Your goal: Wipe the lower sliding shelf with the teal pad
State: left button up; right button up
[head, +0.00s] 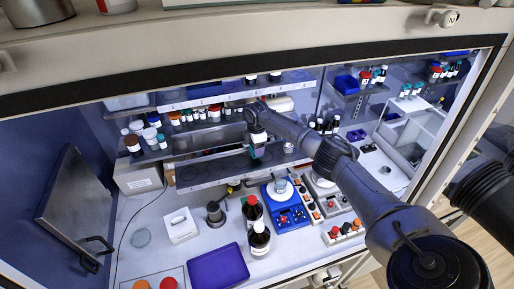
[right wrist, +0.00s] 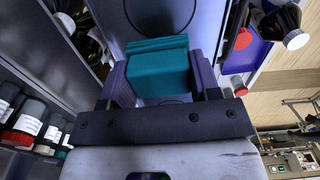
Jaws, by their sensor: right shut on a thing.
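My right gripper (head: 257,146) reaches through the opening into the enclosure, over the lower sliding shelf. It is shut on the teal pad (right wrist: 158,72), which sits between its two fingers in the right wrist view. In the head view only a small part of the teal pad (head: 257,153) shows below the gripper. The lower sliding shelf (head: 212,171) is a grey plate with dark ring marks. It also shows behind the pad in the right wrist view (right wrist: 118,22). I cannot tell whether the pad touches it. My left gripper is not in view.
An upper shelf (head: 235,91) hangs close above the gripper. Capped bottles line the side shelves. On the floor below stand brown bottles (head: 260,240), a blue hotplate (head: 287,217) with a beaker, and a purple tray (head: 218,268). An open door panel (head: 75,205) is at the left.

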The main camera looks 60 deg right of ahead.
jog(key=shift+r, duration=2.7)
